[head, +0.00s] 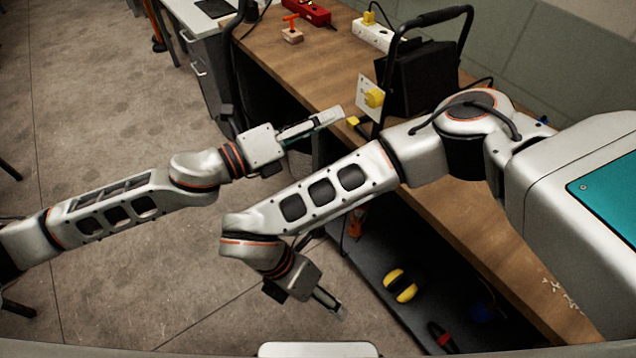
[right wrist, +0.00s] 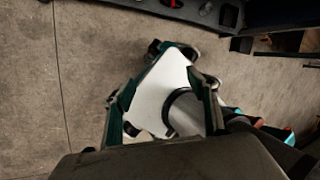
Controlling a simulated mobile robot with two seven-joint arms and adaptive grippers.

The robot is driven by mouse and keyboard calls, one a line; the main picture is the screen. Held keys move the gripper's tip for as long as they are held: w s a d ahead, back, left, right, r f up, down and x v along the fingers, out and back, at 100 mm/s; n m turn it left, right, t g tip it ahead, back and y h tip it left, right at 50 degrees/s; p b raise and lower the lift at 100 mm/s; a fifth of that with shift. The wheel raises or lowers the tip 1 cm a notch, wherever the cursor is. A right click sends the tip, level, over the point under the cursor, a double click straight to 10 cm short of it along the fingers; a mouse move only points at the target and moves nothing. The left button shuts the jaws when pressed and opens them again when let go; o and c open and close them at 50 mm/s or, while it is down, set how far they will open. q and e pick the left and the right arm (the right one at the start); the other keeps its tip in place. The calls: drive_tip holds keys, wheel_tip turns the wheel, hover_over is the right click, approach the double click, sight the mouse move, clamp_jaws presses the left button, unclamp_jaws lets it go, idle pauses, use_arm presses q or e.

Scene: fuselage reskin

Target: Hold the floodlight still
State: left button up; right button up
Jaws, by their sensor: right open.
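The floodlight (head: 418,78) is a black box in a black tubular frame with a top handle. It stands on the wooden bench in the head view. A pale plate with a yellow knob (head: 375,98) is at its left side. My left gripper (head: 335,117) is at the bench's near edge, its tips pointing toward the floodlight and just left of the plate. Whether its jaws are apart, or touch anything, I cannot tell. My right gripper (head: 332,304) hangs low in front of the bench, far from the floodlight, open. The floodlight is not seen in the right wrist view.
On the bench (head: 335,50) are a white power strip (head: 378,35), a red case (head: 307,11) and an orange-handled item (head: 292,30). A dark lower shelf (head: 385,262) holds yellow-and-black ear defenders (head: 400,285). The floor at left is mostly clear.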

drive_tip(key=w+d+r+m+t+h, duration=0.1)
drive_tip(key=w+d+r+t+h, duration=0.1)
drive_tip(key=w+d+r, duration=0.3)
drive_tip(key=w+d+r+m+t+h, duration=0.2)
drive_tip(key=w+d+r+t, duration=0.2)
drive_tip(key=w+d, duration=0.3)
drive_tip(key=w+d+r+m+t+h, duration=0.1)
drive_tip(key=w+d+r, duration=0.4)
drive_tip(key=w, duration=0.8)
drive_tip(key=shift+w+d+r+m+t+h, duration=0.15)
drive_tip(key=shift+d+r+t+h, duration=0.05)
drive_tip(key=shift+d+t+h, duration=0.2)
drive_tip(key=shift+w+d+r+m+t+h, duration=0.15)
drive_tip(key=shift+d+r+t+h, duration=0.1)
drive_tip(key=shift+t+h, duration=0.2)
drive_tip(key=shift+x, duration=3.95)
drive_tip(key=shift+f, duration=0.15)
